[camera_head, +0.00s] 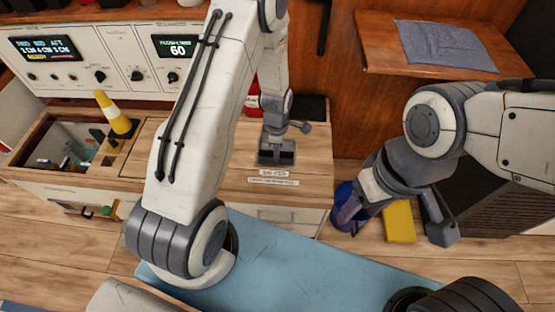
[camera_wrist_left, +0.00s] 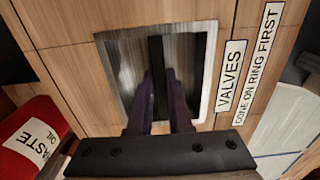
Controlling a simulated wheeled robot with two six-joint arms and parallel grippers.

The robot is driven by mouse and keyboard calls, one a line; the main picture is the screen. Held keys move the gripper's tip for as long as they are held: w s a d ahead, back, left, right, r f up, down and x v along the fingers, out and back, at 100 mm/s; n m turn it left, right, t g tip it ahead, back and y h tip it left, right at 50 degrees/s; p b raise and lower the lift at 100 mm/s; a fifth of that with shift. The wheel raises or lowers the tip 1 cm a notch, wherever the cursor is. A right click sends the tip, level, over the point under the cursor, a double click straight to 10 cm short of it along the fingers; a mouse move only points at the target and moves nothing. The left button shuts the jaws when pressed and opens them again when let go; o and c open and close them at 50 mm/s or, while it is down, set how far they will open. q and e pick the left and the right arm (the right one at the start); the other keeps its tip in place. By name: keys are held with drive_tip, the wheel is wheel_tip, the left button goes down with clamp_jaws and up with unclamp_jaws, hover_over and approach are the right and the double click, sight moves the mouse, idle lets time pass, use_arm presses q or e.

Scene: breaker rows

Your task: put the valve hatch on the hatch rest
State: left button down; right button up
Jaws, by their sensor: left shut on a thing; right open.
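The valve hatch is a square metal plate (camera_wrist_left: 127,65) with a dark upright handle, set in the wooden counter beside the label VALVES. In the head view the hatch (camera_head: 288,157) is partly covered by my left gripper (camera_head: 277,154). My left gripper (camera_wrist_left: 160,78) is shut on the hatch's handle. The plate looks level with the counter; I cannot tell if it is lifted. My right gripper (camera_head: 345,212) is open, low at the right by a blue bucket. I cannot identify the hatch rest for certain; a dark flat pad (camera_head: 312,107) lies behind the hatch.
A red waste oil can (camera_wrist_left: 35,138) is close to the hatch. The blue bucket (camera_head: 349,218) and yellow block (camera_head: 399,222) are on the floor.

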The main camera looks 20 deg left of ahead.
use_arm(q)
drive_tip(key=shift+w+a+f, duration=0.1)
drive_tip(key=shift+w+f, duration=0.1)
drive_tip(key=shift+w, duration=0.1)
drive_tip(key=shift+f+b, duration=0.55)
drive_tip(key=shift+f, duration=1.3)
drive_tip(key=shift+f, duration=0.1)
drive_tip(key=c, duration=1.3)
unclamp_jaws()
drive_tip(key=shift+f, duration=0.15)
drive_tip(key=o, duration=0.5)
drive_tip(key=shift+c, duration=0.2)
